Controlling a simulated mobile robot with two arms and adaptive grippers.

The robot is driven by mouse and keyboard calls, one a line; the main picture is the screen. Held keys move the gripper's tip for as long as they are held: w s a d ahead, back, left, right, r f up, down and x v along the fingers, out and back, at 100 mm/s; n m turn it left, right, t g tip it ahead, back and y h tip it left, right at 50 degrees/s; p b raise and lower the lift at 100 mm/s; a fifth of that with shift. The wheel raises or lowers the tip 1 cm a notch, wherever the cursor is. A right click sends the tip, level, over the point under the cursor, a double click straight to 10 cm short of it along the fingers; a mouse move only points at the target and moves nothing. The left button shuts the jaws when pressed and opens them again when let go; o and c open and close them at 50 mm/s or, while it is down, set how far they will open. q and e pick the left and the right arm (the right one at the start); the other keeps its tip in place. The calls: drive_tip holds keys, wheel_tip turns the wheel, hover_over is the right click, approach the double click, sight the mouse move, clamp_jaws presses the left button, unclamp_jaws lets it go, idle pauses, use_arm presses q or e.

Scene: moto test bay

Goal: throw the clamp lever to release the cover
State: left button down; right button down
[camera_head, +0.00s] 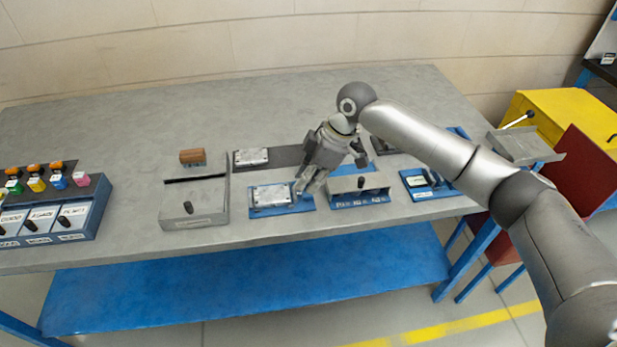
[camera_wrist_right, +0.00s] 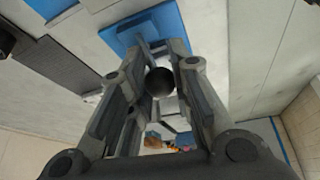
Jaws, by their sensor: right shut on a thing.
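My right gripper (camera_head: 301,187) reaches down to the right end of a fixture with a blue base (camera_head: 307,204) and a flat silver cover (camera_head: 270,196). In the right wrist view, a dark round knob (camera_wrist_right: 159,82), which looks like the end of the clamp lever, sits between the fingers of my right gripper (camera_wrist_right: 162,75). The gripper is shut on it. The lever's shaft is mostly hidden by the fingers, so its angle is hard to tell. The blue base (camera_wrist_right: 146,28) shows beyond the fingers. My left gripper is not in view.
A second silver plate on a dark base (camera_head: 290,155) lies just behind. A grey panel with a black knob (camera_head: 195,205) is to the left. Bare bench top (camera_head: 110,135) lies at the back left.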

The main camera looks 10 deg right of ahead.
drive_tip(key=shift+s+f+t+p, duration=0.25)
drive_tip(key=shift+s+t+p, duration=0.05)
drive_tip(key=shift+s+p, duration=0.3)
drive_tip(key=shift+s+f+t+p, duration=0.2)
drive_tip(key=shift+s+t+p, duration=0.1)
drive_tip(key=shift+t, duration=0.1)
drive_tip(key=shift+s+f+n, duration=0.1)
drive_tip(key=shift+f+n, duration=0.1)
drive_tip(key=shift+n, duration=0.1)
drive_tip(key=c, duration=1.3)
unclamp_jaws()
drive_tip(key=shift+o, duration=0.2)
drive_tip(key=shift+r, duration=0.15)
